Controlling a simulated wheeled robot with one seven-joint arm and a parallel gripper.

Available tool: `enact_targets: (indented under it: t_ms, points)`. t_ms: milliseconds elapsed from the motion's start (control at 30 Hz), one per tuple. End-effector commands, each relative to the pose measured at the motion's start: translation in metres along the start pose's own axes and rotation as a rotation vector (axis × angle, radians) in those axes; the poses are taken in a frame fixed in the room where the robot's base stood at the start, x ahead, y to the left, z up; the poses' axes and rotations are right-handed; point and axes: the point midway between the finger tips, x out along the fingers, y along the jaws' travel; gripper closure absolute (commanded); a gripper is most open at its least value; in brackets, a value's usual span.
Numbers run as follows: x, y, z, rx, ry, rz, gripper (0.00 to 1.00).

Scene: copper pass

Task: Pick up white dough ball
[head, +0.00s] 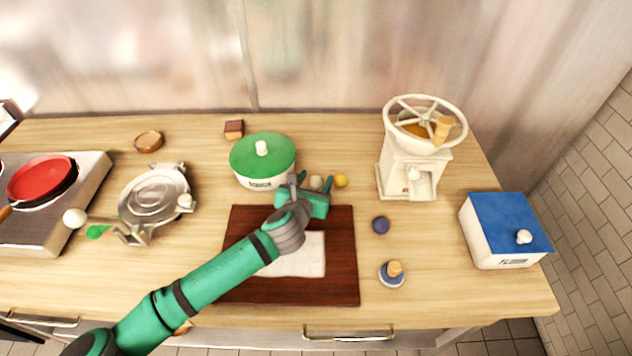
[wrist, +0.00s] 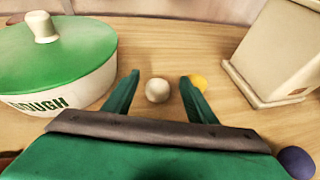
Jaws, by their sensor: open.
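The white dough ball (head: 316,182) lies on the wooden counter, right of the green-lidded dough pot. In the wrist view the white dough ball (wrist: 157,90) shows between my two fingers, with visible space on both sides. My gripper (head: 317,183) is open and empty, reaching over the far edge of the dark board; its fingertips also show in the wrist view (wrist: 160,78). I cannot tell from these views how high the fingers are above the counter. A yellow ball (wrist: 198,82) lies just right of the right finger.
The dough pot (head: 262,163) stands close on the left. The white grinder (head: 408,172) stands to the right. A dark blue ball (head: 380,225) and a blue-based stamp (head: 392,274) lie right of the dark board (head: 340,285). A blue-lidded box (head: 500,235) is at the far right.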

Motion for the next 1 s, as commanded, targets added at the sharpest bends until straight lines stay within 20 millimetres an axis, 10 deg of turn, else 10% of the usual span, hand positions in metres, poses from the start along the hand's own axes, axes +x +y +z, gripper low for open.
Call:
enact_targets:
  t_ms: [400, 600, 1000]
  points:
    - [0.017, 0.001, 0.0, 0.0, 0.0, 0.002, 0.48]
    - [0.017, 0.001, 0.0, 0.0, 0.0, 0.001, 0.92]
    - [0.016, 0.001, 0.003, 0.001, 0.0, 0.001, 0.92]
